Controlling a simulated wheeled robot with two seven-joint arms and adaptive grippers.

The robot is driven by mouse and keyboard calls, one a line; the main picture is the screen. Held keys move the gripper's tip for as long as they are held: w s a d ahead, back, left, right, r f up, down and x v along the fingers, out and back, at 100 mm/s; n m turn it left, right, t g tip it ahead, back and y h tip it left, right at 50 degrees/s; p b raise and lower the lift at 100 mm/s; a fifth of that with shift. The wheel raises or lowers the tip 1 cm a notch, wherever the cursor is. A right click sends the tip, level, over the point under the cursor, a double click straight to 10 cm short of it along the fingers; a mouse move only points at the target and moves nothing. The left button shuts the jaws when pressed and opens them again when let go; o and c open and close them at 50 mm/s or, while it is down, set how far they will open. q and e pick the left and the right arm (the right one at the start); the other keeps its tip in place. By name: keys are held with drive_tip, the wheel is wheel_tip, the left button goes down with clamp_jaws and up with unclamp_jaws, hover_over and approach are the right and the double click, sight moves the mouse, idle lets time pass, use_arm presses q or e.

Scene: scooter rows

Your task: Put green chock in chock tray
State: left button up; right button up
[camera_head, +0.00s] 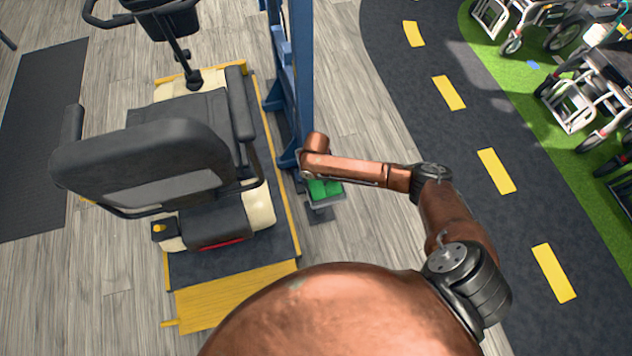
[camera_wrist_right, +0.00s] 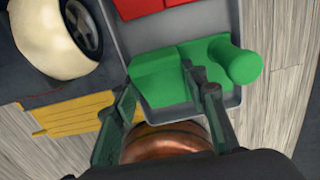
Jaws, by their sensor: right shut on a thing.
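A green chock (camera_wrist_right: 160,78) with a rounded end lies between the fingers of my right gripper (camera_wrist_right: 165,98) in the right wrist view. The gripper is shut on it. The chock is inside the outline of the grey chock tray (camera_wrist_right: 128,45); I cannot tell whether it rests on the tray floor. In the head view the tray (camera_head: 329,203) is small, with green (camera_head: 320,188) showing in it, and my right forearm hides part of it and the fingers. My left gripper is not in view.
Red chocks (camera_wrist_right: 145,8) lie at the far end of the tray. A mobility scooter (camera_head: 200,150) on a dark platform with a yellow ramp (camera_head: 232,297) stands left of the tray. A blue post (camera_head: 302,70) rises behind it. Wheelchairs (camera_head: 590,90) stand at far right.

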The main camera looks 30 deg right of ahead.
sight(316, 183)
drive_tip(key=shift+f, duration=0.55)
drive_tip(key=o, duration=1.5)
drive_tip(key=shift+a, duration=0.1)
wheel_tip(316, 183, up, 12)
drive_tip(key=shift+f, duration=0.1)
